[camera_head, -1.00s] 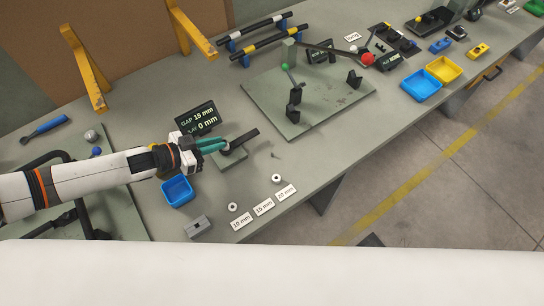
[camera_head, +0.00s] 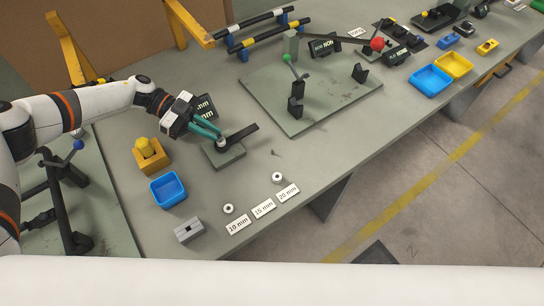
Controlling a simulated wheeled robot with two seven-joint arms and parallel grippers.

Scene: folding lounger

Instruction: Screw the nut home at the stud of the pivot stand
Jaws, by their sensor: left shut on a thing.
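The pivot stand (camera_head: 230,156) is a small grey block near the middle of the bench, with a dark bar (camera_head: 243,133) lying across its top and pointing up and right. A small pale nut (camera_head: 221,142) shows at the stud, by the bar's near end. My left gripper (camera_head: 218,138) reaches in from the upper left, its teal fingers shut on the nut. The stud is largely hidden, so I cannot tell how far down the nut sits. My right gripper is not in view.
A display (camera_head: 204,108) stands behind my left gripper, partly hidden. A blue bin (camera_head: 168,189), a yellow fixture (camera_head: 150,155) and a grey block (camera_head: 188,230) are at the left. Two pale rings (camera_head: 228,208) (camera_head: 278,177) lie by the mm labels (camera_head: 264,209). A plate with clamps (camera_head: 330,100) stands behind.

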